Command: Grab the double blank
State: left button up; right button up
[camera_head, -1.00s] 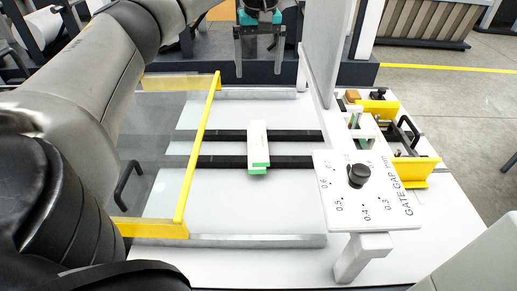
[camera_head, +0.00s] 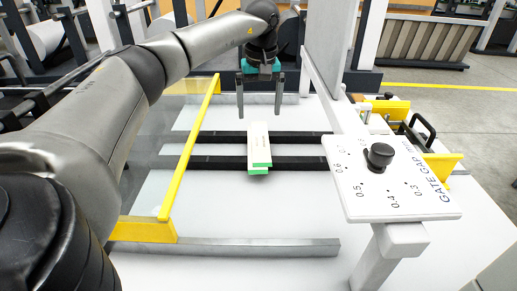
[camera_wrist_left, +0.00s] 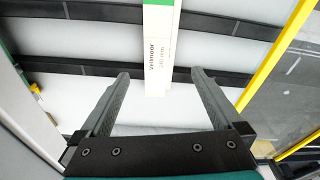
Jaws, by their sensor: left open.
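The double blank (camera_head: 258,142) is a narrow white strip with green at its near end. It seems to be two layers slightly offset, and lies across two dark rails on the white bed. In the left wrist view the blank (camera_wrist_left: 158,45) shows printed text and runs from the top edge down to between the fingertips. My left gripper (camera_head: 260,115) is open and empty, its fingers pointing down at the far end of the blank, one to each side in the picture. The left gripper (camera_wrist_left: 160,74) shows no contact with it. My right gripper is not in view.
A yellow-edged clear guard (camera_head: 192,145) stands left of the blank. A white upright panel (camera_head: 325,50) and a gate gap dial plate (camera_head: 385,180) stand to the right. A grey metal bar (camera_head: 230,247) crosses the near bed. The bed around the blank is clear.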

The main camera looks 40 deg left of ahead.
aim_at(258, 144)
pick_arm(q)
notch_tip(258, 144, down, 3)
jog(key=shift+w+a+f+b, duration=0.1)
jog(key=shift+a+f+b, duration=0.1)
jog(key=shift+b, duration=0.2)
jog(key=shift+w+f, duration=0.1)
jog(key=shift+f, duration=0.7)
notch_tip(258, 144, down, 4)
jog(key=shift+w+a+r+b, duration=0.15)
jog(key=shift+r+b, duration=0.1)
jog(key=shift+b, duration=0.55)
jog(key=shift+a+f, duration=0.1)
jog(key=shift+f, duration=0.55)
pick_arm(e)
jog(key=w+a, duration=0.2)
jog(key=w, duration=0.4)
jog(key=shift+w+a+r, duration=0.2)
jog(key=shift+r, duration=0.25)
pick_arm(q)
jog(key=c, duration=1.2)
jog(key=shift+o, duration=0.2)
jog(key=shift+r, duration=0.2)
